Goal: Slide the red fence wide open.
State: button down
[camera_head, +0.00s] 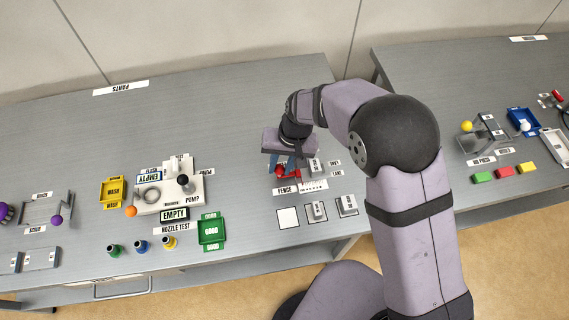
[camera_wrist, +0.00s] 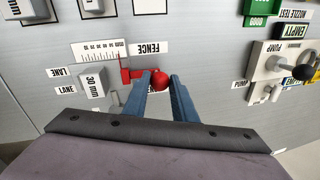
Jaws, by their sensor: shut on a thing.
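The red fence (camera_wrist: 132,74) shows in the wrist view as a red bracket beside the printed scale (camera_wrist: 102,50), with a round red knob (camera_wrist: 159,80) on its right end. My gripper (camera_wrist: 160,84) has its two blue fingers on either side of the knob, shut on it. In the head view the red fence (camera_head: 281,171) is partly hidden under my gripper (camera_head: 281,166), above the FENCE label (camera_head: 285,190). A grey block marked 30 mm (camera_wrist: 92,84) stands left of the fence in the wrist view, close to the LANE labels.
More grey blocks (camera_head: 316,211) stand on marked squares in front of the fence, next to an empty white square (camera_head: 288,217). The pump station (camera_head: 170,190) and green tray (camera_head: 211,231) are to the left. Bare table lies behind the pump.

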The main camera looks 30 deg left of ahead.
jog(key=c, duration=1.5)
grip_release()
jog(key=shift+s+a, duration=0.2)
jog(key=shift+a, duration=0.05)
jog(key=shift+o, duration=0.2)
jog(key=shift+w+d, duration=0.1)
jog(key=shift+w+d+r+b, duration=0.1)
jog(key=shift+d+r+b, duration=0.2)
jog(key=shift+r, duration=0.9)
jog(key=shift+w+d+r+b, duration=0.15)
jog(key=shift+r+b, duration=0.25)
jog(key=shift+r, duration=0.85)
jog(key=shift+w+d+r+b, duration=0.1)
jog(key=shift+r+b, duration=0.25)
jog(key=shift+r, duration=0.85)
